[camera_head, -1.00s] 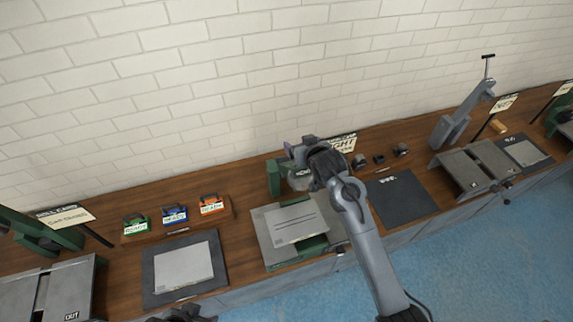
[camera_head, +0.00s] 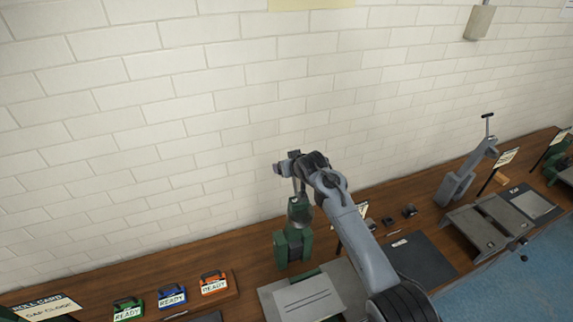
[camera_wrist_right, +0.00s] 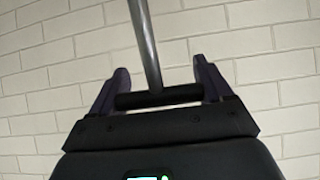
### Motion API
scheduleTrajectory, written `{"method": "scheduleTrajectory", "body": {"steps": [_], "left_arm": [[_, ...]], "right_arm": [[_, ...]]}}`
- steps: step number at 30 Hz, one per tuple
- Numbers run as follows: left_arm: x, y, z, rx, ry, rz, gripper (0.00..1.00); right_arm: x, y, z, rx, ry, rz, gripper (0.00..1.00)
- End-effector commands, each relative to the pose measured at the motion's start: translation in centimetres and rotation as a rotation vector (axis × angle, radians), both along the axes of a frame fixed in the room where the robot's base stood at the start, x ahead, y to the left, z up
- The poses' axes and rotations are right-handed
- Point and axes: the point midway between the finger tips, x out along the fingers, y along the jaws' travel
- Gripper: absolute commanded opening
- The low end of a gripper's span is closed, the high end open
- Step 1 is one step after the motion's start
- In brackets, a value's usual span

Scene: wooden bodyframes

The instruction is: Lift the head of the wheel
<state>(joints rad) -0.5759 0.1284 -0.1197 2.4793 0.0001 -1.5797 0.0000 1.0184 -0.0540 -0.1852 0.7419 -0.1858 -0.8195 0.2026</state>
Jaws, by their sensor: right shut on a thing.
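The green wheel machine (camera_head: 292,246) stands at the back of the wooden bench in the head view. Its green head (camera_head: 300,209) points up above the green post, with a thin metal rod rising from it. My right gripper (camera_head: 289,165) is at the top of this rod, against the wall. In the right wrist view a dark crossbar (camera_wrist_right: 158,96) on the metal rod (camera_wrist_right: 146,45) lies between the two fingers of my right gripper (camera_wrist_right: 160,85), which is shut on it. My right forearm hides part of the bench. My left gripper is out of view.
Three small boxes, green (camera_head: 128,308), blue (camera_head: 172,296) and orange (camera_head: 214,283), sit left of the machine. A grey plate with a pale sheet (camera_head: 308,299) is in front of it. A grey machine with a raised arm (camera_head: 463,172) stands at right.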

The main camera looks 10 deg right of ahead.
Motion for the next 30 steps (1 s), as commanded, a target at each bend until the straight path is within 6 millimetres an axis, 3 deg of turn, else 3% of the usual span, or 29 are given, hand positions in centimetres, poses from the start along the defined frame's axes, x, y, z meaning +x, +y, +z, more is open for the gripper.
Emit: {"method": "scheduleTrajectory", "body": {"steps": [1,12,13,17,30], "left_arm": [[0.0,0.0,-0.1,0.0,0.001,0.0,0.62],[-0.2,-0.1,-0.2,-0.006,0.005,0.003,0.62],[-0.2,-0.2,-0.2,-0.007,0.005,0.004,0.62],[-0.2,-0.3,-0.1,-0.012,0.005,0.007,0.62],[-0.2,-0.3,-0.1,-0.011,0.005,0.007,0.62]], "right_arm": [[-0.3,-0.1,-1.3,-0.003,0.02,-0.002,0.24],[-0.3,-0.2,-1.4,-0.004,0.022,-0.003,0.24],[-0.3,-0.2,-1.4,-0.004,0.022,-0.003,0.82],[-0.2,-0.2,-1.1,-0.003,0.018,-0.003,1.0],[-0.5,-0.2,-0.2,0.0,0.007,-0.001,1.0]]}}
